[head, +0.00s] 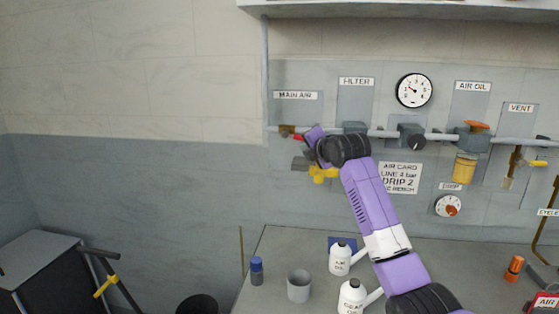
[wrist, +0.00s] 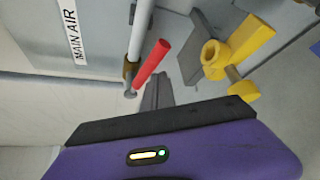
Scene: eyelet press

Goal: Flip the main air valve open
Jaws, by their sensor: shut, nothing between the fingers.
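The main air valve (head: 287,130) sits on the wall pipe below the MAIN AIR label, at the pipe's left end. It has a brass body, seen in the wrist view (wrist: 131,72), and a red lever (wrist: 152,64) that slants away from the pipe's line. A bit of the red lever (head: 298,137) shows in the head view beside my purple gripper head. My gripper (wrist: 156,90) is shut and empty, its grey fingertips close to the lever's side. I cannot tell whether they touch it. My wrist hides part of the valve area in the head view.
The filter (head: 355,127), regulator and oiler follow along the pipe to the right. White bottles (head: 340,260) and a grey cup (head: 299,286) stand on the bench below.

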